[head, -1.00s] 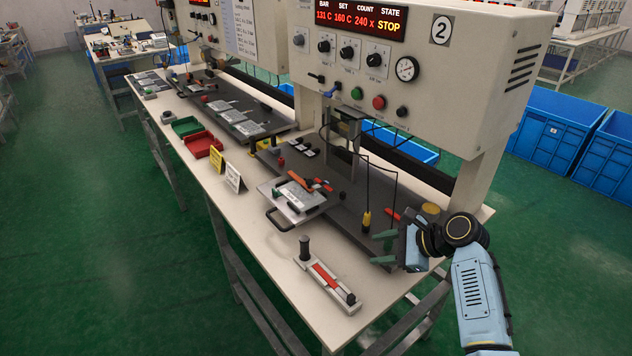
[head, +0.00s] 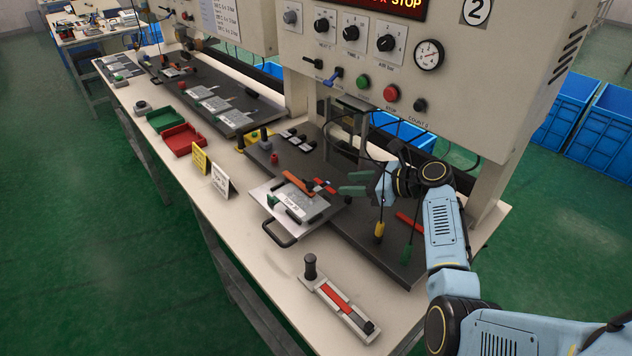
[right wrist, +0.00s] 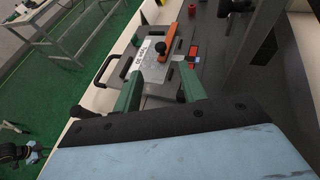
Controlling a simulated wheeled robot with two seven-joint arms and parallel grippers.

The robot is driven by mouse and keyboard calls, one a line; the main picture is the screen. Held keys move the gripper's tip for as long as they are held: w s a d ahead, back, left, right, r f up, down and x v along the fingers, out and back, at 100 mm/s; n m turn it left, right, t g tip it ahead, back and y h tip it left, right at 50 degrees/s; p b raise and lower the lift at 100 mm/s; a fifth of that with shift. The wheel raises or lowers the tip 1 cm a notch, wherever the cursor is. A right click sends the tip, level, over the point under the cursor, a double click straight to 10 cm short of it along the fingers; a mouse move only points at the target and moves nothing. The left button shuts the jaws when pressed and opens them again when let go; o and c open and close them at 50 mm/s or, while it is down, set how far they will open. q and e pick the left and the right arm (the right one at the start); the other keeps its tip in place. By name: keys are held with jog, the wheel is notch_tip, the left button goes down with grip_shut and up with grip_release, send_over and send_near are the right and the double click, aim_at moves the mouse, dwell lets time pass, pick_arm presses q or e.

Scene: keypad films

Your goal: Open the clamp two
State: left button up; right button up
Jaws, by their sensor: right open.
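Station two's clamp shows an orange lever (head: 297,182) lying slantwise over a silver plate (head: 322,208) with a labelled film; red parts sit at its right. The lever (right wrist: 167,41) also shows in the right wrist view, beyond my fingertips. My right gripper (head: 343,183), green-fingered, is open and empty, just right of the clamp and apart from the lever. Its two fingers frame the near side of the plate in the right wrist view (right wrist: 160,88). What seems part of my left arm (right wrist: 22,152) shows at that view's lower left; its jaws cannot be made out.
The press housing (head: 440,90) with knobs and buttons overhangs the back. Yellow and green handles (head: 379,230) hang on cables by my right arm. A red-strip tool (head: 338,300) lies at the bench front. Yellow and white cards (head: 222,181) stand left.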

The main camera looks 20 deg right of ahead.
jog(key=b, duration=0.1)
send_near(311, 184)
jog(key=x, duration=0.3)
jog(key=shift+w+a+f, duration=0.1)
jog(key=shift+w+a, duration=0.05)
jog(key=shift+a, duration=0.05)
jog(key=b+x, duration=0.1)
jog(key=x, duration=0.3)
jog(key=shift+w+a+f, duration=0.1)
jog(key=shift+w, duration=0.05)
jog(key=shift+c, duration=0.9)
pick_arm(q)
jog(key=shift+s+f, duration=0.2)
jog(key=shift+f, duration=0.4)
jog(key=shift+s+f, duration=0.15)
jog(key=shift+f, duration=0.45)
pick_arm(e)
grip_shut()
